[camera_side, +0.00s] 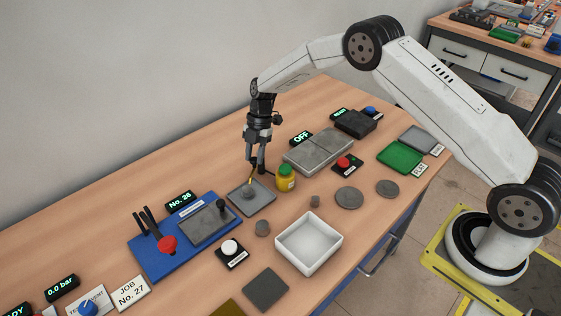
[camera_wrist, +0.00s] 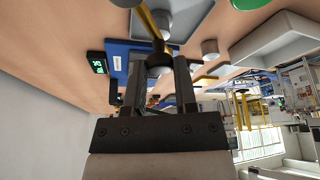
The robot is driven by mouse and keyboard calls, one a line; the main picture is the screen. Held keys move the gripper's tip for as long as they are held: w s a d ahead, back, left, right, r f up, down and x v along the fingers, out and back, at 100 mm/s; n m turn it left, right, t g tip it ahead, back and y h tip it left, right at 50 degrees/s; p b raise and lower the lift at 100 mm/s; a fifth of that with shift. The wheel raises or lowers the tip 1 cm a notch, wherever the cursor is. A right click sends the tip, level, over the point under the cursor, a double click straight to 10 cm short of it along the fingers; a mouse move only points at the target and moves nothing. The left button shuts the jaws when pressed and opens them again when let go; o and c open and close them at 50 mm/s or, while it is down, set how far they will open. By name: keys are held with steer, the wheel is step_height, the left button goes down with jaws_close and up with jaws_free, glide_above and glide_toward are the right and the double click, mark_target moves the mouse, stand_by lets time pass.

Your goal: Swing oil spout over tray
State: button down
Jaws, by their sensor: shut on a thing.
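My gripper (camera_side: 255,164) points down and is shut on the oil spout, a thin brass tube (camera_side: 250,181). In the wrist view the brass tube (camera_wrist: 149,22) runs from between my fingers (camera_wrist: 159,65) toward the top edge, with a dark round end at the fingers. A shallow grey tray (camera_side: 264,203) lies just below, with a round grey piece (camera_side: 248,192) on it. The tube's lower end appears above or close to that piece; I cannot tell the gap. The tray also shows at the top of the wrist view (camera_wrist: 193,18).
A yellow bottle with a green cap (camera_side: 286,179) stands close to the right of my gripper. A blue fixture (camera_side: 150,255) with a red knob (camera_side: 167,244) is to the left. A white bin (camera_side: 308,243) is in front. A grey flat unit (camera_side: 318,149) lies behind.

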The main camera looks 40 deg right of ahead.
steer(key=shift+d, duration=0.15)
stand_by(0.3)
steer(key=shift+c, duration=2)
jaws_free()
steer(key=shift+r, duration=0.1)
steer(key=v, duration=0.7)
steer(key=shift+r, duration=0.3)
steer(key=s+d+r+m+t+h, duration=0.1)
steer(key=s+r+m+t+h, duration=0.1)
steer(key=s+m, duration=0.9)
steer(key=s+d+r+m+t+h, duration=0.1)
steer(key=s+r+m+t+h, duration=0.1)
steer(key=s+m, duration=0.9)
steer(key=s, duration=0.6)
steer(key=shift+d, duration=0.3)
